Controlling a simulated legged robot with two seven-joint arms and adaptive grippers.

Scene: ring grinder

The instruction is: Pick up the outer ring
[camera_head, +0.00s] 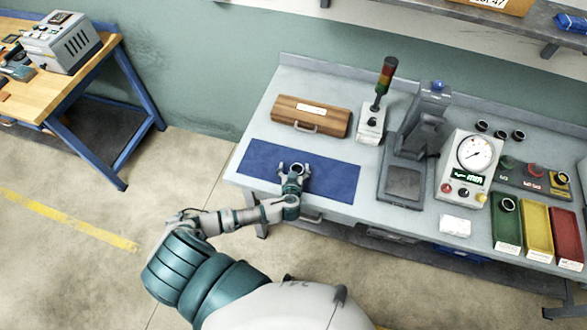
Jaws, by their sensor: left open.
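My left gripper (292,168) is open above the blue mat (338,181) at the bench's left front. The jaws hide the patch of mat beneath them, and I cannot tell whether a ring lies between them. Several small dark-and-silver rings show at the right. Three (500,134) stand in a group behind and right of the dial gauge unit, and one ring (508,205) sits at the back end of the green tray (506,233). I cannot tell which one is the outer ring. My right gripper is not in view.
A wooden case (311,116) and a signal light (383,85) stand behind the mat. A grey machine stand (403,184), a dial gauge unit (471,160), a white cloth (455,225), a yellow tray (537,232) and a red tray (568,240) fill the right side.

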